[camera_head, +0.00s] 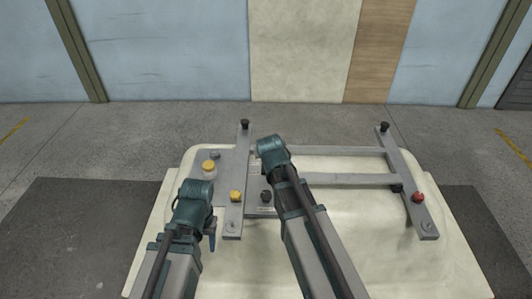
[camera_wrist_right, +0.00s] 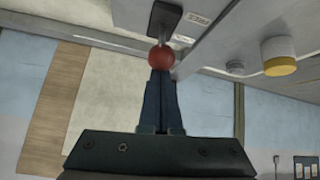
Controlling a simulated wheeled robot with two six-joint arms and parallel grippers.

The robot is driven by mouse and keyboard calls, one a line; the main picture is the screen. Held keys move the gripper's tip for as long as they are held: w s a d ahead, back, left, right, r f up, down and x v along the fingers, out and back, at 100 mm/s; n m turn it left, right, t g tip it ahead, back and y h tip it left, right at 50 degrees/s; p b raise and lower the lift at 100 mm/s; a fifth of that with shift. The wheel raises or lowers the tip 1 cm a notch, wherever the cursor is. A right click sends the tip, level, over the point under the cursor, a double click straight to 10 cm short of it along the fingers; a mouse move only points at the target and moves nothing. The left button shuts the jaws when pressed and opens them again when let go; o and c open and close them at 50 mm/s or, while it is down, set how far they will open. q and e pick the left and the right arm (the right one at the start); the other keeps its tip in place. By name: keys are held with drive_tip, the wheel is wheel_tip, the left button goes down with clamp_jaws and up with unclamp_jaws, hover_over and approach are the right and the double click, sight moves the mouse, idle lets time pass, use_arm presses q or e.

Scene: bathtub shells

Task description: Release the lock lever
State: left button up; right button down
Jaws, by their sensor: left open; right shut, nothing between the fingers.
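In the right wrist view, a red ball knob (camera_wrist_right: 161,56) sits on a short metal stem by a black block (camera_wrist_right: 164,18); it looks like the lock lever's end. My right gripper (camera_wrist_right: 160,73) is shut and empty. Its fingertips are at the red ball's near side; I cannot tell whether they touch. In the head view, the right arm covers this knob and the right fingers are hidden. My left gripper (camera_head: 211,232) is open, beside the left crossbar (camera_head: 234,206); only part of its fingers shows.
A pale shell (camera_head: 395,262) carries a grey metal frame. Yellow knobs (camera_head: 236,196) and a dark knob (camera_head: 266,196) are at its left. A red knob (camera_head: 418,197) is on the right bar (camera_head: 405,180). Floor (camera_head: 60,150) around the shell is clear.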

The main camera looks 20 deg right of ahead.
drive_tip(key=shift+s+a+f, duration=0.1)
drive_tip(key=shift+s, duration=0.15)
drive_tip(key=w+r+p, duration=0.3)
drive_tip(key=w, duration=0.1)
drive_tip(key=s+a+r+p, duration=0.1)
drive_tip(key=s+r+p, duration=0.4)
drive_tip(key=s, duration=0.3)
drive_tip(key=shift+s+a, duration=0.2)
drive_tip(key=shift+r, duration=0.1)
drive_tip(key=s+a+f+n+g, duration=0.2)
drive_tip(key=s+a, duration=0.4)
drive_tip(key=s, duration=0.4)
drive_tip(key=s+a+f+n+g, duration=0.2)
drive_tip(key=s+a+f+g, duration=0.2)
drive_tip(key=s, duration=0.7)
drive_tip(key=a+g, duration=0.1)
drive_tip(key=g, duration=0.1)
drive_tip(key=shift+a+n+g, duration=0.3)
drive_tip(key=shift+a+g, duration=0.1)
